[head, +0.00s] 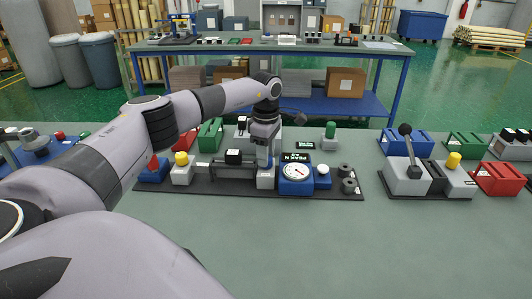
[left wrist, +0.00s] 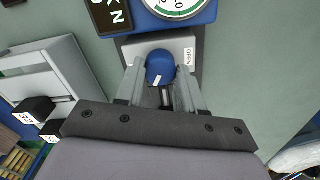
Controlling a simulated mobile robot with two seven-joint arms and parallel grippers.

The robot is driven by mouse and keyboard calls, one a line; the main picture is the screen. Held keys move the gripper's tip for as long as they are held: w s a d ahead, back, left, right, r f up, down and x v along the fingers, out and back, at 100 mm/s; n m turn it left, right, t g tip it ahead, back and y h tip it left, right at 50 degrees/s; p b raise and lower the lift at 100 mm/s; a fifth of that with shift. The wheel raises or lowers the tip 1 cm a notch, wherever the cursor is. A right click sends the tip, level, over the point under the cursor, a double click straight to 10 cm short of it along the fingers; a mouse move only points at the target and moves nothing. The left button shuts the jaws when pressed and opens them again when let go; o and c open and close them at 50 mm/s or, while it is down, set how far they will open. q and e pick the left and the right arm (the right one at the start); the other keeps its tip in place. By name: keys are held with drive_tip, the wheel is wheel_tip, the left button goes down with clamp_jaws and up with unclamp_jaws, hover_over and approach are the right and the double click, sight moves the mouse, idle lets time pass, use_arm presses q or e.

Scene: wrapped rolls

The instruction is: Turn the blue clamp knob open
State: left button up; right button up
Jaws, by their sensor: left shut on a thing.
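The blue clamp knob (left wrist: 160,66) sits on a light grey block (left wrist: 187,45) in the left wrist view. My left gripper (left wrist: 160,78) is shut on the knob, with one finger on each side. A white mark on the knob points toward the bottom of the view, while the OPEN label is on the block to the knob's right. In the head view my left gripper (head: 265,153) points down at the clamp block (head: 266,181), and its fingers largely hide the knob. My right gripper is not in view.
A blue dial gauge (head: 296,175) stands right of the clamp on the dark base plate (head: 220,189). A yellow button (head: 181,159) is to the left, and a lever box (head: 404,178) is farther right. The green bench front is clear.

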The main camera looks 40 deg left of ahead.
use_arm(q)
drive_tip(key=n, duration=0.5)
drive_tip(key=shift+n+p, duration=0.3)
drive_tip(key=n, duration=1.2)
drive_tip(key=shift+n, duration=0.4)
drive_tip(key=n, duration=0.5)
drive_tip(key=shift+r+n, duration=0.1)
drive_tip(key=shift+n, duration=0.2)
drive_tip(key=o, duration=1)
drive_tip(key=shift+o, duration=0.2)
